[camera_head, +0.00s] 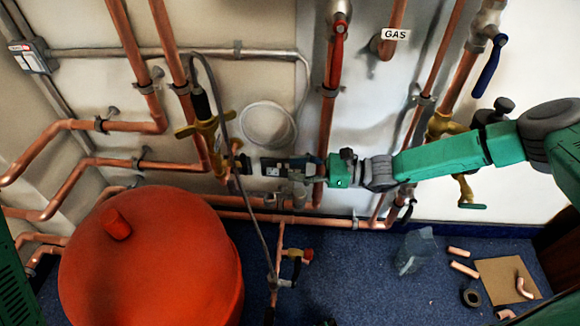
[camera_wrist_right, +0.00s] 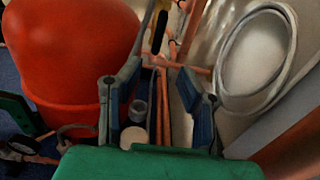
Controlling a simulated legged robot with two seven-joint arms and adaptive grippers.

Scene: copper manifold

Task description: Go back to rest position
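My right arm comes in from the right in the head view and reaches left across the pipework. Its gripper (camera_head: 248,165) is just right of the lower end of a brass valve fitting (camera_head: 207,128); whether they touch cannot be told. In the right wrist view the two fingers of this gripper (camera_wrist_right: 160,85) stand apart, with pipes showing between them and nothing clearly held. My left gripper does not show in the head view. A green part at the lower left edge looks like my left arm.
Copper pipes (camera_head: 325,150) run along the wall behind and below the right gripper. A red tank (camera_head: 150,265) stands at lower left. A blue-handled valve (camera_head: 488,65) is above the right arm. Pipe pieces and a cardboard sheet (camera_head: 497,275) lie on the blue floor (camera_head: 350,280).

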